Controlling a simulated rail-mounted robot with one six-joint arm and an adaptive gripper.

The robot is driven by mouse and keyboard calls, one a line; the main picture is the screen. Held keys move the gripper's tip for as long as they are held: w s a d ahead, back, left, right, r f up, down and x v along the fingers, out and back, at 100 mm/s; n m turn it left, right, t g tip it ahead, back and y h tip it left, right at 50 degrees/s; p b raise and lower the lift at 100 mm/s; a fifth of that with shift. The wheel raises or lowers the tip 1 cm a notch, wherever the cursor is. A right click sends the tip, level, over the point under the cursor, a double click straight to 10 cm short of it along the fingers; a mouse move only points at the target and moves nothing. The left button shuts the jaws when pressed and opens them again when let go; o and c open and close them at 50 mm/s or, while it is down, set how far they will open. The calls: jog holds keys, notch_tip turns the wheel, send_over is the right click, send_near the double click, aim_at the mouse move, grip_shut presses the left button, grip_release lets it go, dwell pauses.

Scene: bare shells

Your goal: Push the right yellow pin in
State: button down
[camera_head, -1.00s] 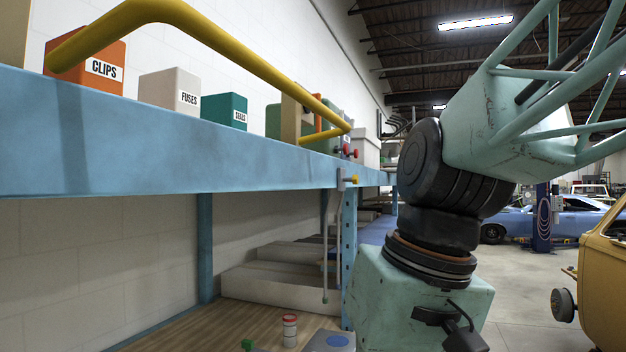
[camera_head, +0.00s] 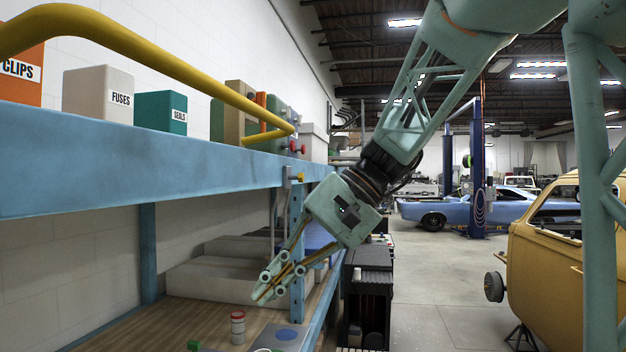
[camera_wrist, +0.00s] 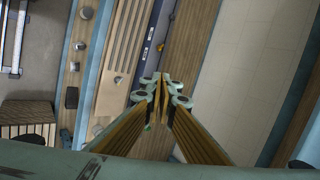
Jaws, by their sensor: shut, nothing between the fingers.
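A small yellow pin-like piece (camera_head: 300,177) shows at the upright just under the blue shelf beam in the head view. I cannot tell whether it is the right yellow pin, and no second one is clear. A small yellow spot (camera_wrist: 160,47) also shows in the wrist view, too small to identify. My gripper (camera_head: 262,296) hangs below and left of the yellow piece, apart from it, tilted down to the left over the lower wooden shelf. Its fingers are together and empty. In the wrist view the fingertips (camera_wrist: 162,84) meet near the middle.
The blue shelf beam (camera_head: 200,165) and yellow rail (camera_head: 150,52) run along the left, above my gripper. Boxes and two red knobs (camera_head: 293,146) stand above. A red-and-white can (camera_head: 237,327) stands on the wooden shelf (camera_head: 190,335). Open floor (camera_head: 440,290) lies right, before a yellow vehicle (camera_head: 555,250).

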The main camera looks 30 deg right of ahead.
jog(key=w+d+r+m+t+y+p, duration=0.1)
jog(key=w+d+r+t+y, duration=0.1)
jog(key=w+d+r, duration=0.5)
jog(key=m+t+y+p, duration=0.2)
jog(key=t+y, duration=0.2)
jog(key=t, duration=0.3)
send_near(303, 178)
jog(key=v, duration=0.7)
jog(key=shift+d+r, duration=0.1)
jog(key=shift+r, duration=0.4)
jog(key=shift+h, duration=0.3)
jog(key=shift+p+x, duration=0.55)
jog(key=shift+x, duration=6.4)
jog(key=shift+f, duration=0.15)
jog(key=shift+w, duration=0.1)
